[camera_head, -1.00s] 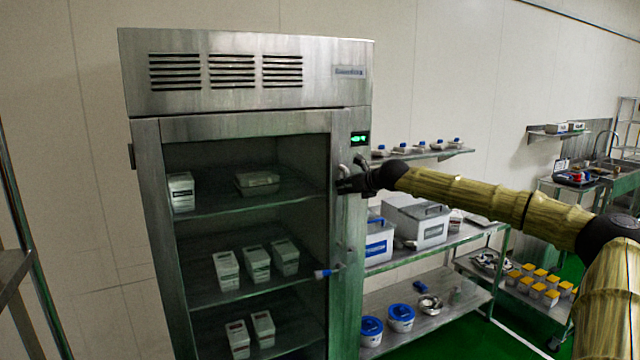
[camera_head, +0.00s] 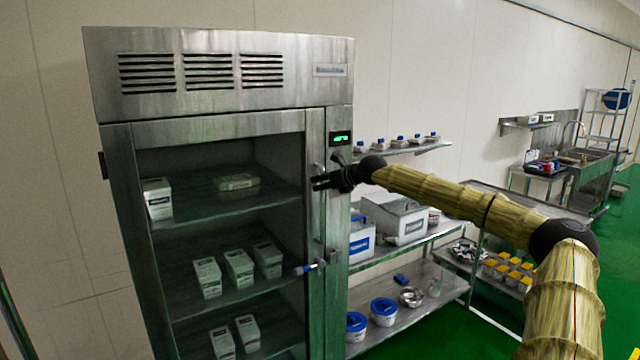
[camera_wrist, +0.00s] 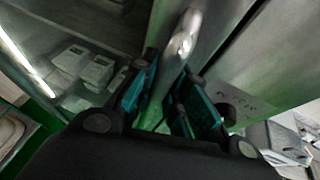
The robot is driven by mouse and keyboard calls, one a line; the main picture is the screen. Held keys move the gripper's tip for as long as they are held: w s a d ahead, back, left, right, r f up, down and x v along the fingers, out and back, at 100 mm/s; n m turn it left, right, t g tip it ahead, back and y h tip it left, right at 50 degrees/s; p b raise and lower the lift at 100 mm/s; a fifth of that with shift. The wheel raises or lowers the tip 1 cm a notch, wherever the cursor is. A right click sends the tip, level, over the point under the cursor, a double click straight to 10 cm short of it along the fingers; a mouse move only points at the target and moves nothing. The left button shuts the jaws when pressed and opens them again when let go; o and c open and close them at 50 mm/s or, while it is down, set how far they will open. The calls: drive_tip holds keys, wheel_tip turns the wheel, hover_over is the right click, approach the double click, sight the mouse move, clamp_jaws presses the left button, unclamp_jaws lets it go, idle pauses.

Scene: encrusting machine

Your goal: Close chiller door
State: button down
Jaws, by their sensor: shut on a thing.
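The steel chiller (camera_head: 220,90) stands at the left of the head view. Its glass-fronted chiller door (camera_head: 220,124) looks flush or nearly flush with the cabinet; I cannot tell whether a small gap remains. The upright door handle (camera_head: 319,232) is at the door's right edge, and its bright metal bar shows in the wrist view (camera_wrist: 183,42). My gripper (camera_head: 318,183) is at the upper part of the handle. In the wrist view its teal-padded fingers (camera_wrist: 168,100) lie on both sides of the bar, shut on it.
White boxes (camera_head: 238,268) stand on shelves behind the glass. A steel rack (camera_head: 415,300) with tubs stands close to the chiller's right. Green floor (camera_head: 490,335) is open in front of the rack.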

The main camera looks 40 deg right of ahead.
drive_tip(key=shift+d+r, duration=0.1)
drive_tip(key=shift+r, duration=0.25)
drive_tip(key=c, duration=1.7)
unclamp_jaws()
drive_tip(key=shift+w+d+f, duration=0.25)
drive_tip(key=shift+w, duration=0.05)
drive_tip(key=shift+s, duration=0.2)
drive_tip(key=v, duration=1.1)
drive_tip(key=shift+s+d, duration=0.25)
drive_tip(key=shift+d, duration=0.1)
